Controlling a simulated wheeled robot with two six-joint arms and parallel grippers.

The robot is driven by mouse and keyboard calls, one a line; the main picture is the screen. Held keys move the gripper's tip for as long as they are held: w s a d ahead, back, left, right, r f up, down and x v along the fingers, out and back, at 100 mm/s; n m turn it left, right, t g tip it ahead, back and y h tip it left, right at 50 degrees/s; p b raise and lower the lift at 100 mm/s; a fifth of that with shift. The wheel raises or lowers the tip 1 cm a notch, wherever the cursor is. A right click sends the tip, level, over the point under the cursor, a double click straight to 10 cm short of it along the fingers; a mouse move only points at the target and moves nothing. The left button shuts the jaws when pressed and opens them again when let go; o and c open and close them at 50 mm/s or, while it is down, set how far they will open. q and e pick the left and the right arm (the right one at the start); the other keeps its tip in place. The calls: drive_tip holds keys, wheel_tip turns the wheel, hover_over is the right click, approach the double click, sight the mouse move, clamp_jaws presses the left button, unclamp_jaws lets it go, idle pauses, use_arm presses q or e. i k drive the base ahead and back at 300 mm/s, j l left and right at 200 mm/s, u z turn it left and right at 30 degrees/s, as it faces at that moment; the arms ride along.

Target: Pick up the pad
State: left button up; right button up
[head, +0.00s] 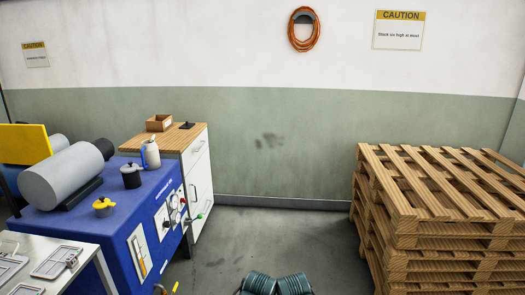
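I cannot pick out the pad for certain in the head view. A small dark flat item (187,125) lies on the wooden top of the cabinet (196,195), beside an open brown box (159,122); it is too small to tell what it is. Neither of my grippers can be made out. Two teal ribbed shapes (276,284) show at the bottom edge, cut off by the frame, and I cannot tell what they are.
A white table (85,252) with trays stands at the lower left. Stacked pallets (440,215) fill the right. The floor (270,235) between is clear.

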sight(187, 126)
drive_tip(key=i, duration=3.6)
drive_tip(key=i+l+u, duration=0.1)
drive_tip(key=i+u, duration=0.15)
drive_tip(key=i, duration=0.2)
drive_tip(key=i+l+u, duration=0.55)
drive_tip(key=i, duration=0.25)
drive_tip(key=i+l+u, duration=0.15)
drive_tip(key=i+u, duration=0.25)
drive_tip(key=i+l+u, duration=0.2)
drive_tip(key=u, duration=0.25)
drive_tip(key=i+l+u, duration=0.4)
drive_tip(key=k+j, duration=0.05)
drive_tip(key=k, duration=0.05)
